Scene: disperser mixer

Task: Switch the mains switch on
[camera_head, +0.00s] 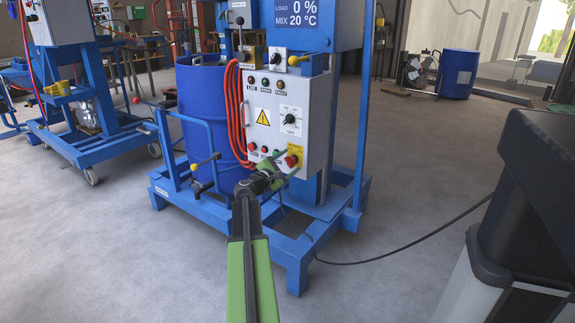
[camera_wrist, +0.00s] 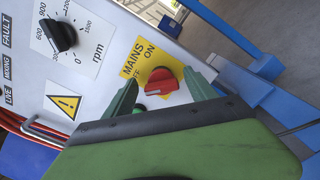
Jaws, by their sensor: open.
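The mains switch is a red knob (camera_wrist: 160,82) on a yellow plate (camera_wrist: 147,62) marked MAINS and ON, with a partly hidden label ending in FF. A white mark shows on the knob's left part, on the FF side. In the head view the knob (camera_head: 292,160) sits at the lower right of the grey control box (camera_head: 316,115). My gripper (camera_wrist: 162,92) is open, its green fingers left and right of the knob in the wrist view. I cannot tell whether they touch it. In the head view my gripper (camera_head: 280,175) is just below and left of the knob.
A green button (camera_wrist: 139,109) is close by the left finger. A black rpm dial (camera_wrist: 60,36) and a metal handle (camera_wrist: 42,132) are on the same panel. Blue frame legs (camera_head: 300,270), a blue drum (camera_head: 205,110) and a floor cable (camera_head: 400,250) surround the box.

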